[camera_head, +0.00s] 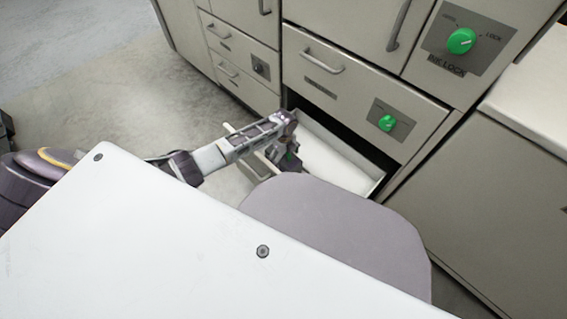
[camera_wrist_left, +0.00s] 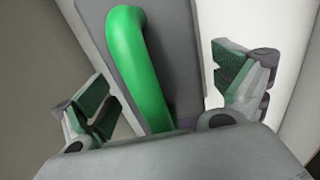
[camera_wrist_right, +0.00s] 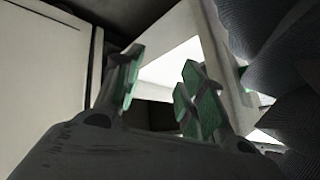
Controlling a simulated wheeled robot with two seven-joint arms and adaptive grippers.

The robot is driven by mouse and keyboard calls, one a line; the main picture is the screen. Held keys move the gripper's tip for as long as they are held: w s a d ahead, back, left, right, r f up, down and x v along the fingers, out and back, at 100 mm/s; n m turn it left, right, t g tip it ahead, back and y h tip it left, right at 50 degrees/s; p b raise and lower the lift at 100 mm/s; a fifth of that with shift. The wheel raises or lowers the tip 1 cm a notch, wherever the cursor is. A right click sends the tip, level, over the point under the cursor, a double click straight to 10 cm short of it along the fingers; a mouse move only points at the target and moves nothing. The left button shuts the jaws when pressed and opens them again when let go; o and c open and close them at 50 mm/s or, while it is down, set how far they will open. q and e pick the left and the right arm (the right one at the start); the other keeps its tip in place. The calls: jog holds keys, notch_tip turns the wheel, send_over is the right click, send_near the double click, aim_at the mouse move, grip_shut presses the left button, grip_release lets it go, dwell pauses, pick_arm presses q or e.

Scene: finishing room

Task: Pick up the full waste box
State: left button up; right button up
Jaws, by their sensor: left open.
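A white drawer (camera_head: 335,160) is pulled out low in the cabinet. My left gripper (camera_head: 287,142) is over its near left part. In the left wrist view, a thick green handle (camera_wrist_left: 135,65) on a grey part (camera_wrist_left: 185,55) lies between the open left fingers (camera_wrist_left: 163,85), which stand apart on either side of it. I cannot tell whether the handle belongs to the full waste box; no whole box shows. My right gripper is outside the head view. In the right wrist view its fingers (camera_wrist_right: 160,88) are apart, with nothing between them.
The cabinet has closed drawers with a bar handle (camera_head: 322,63) and green knobs, one (camera_head: 387,123) just above the open drawer. A worktop (camera_head: 535,95) stands at right. Bare floor (camera_head: 110,100) lies at left. My own white body covers the lower view.

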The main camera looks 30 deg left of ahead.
pick_arm(q)
jog(key=shift+f+b, duration=0.3)
jog(key=shift+f, duration=0.4)
jog(key=c, duration=1.6)
jog(key=shift+w, duration=0.1)
jog(key=shift+c, duration=1)
jog(key=shift+r, duration=0.2)
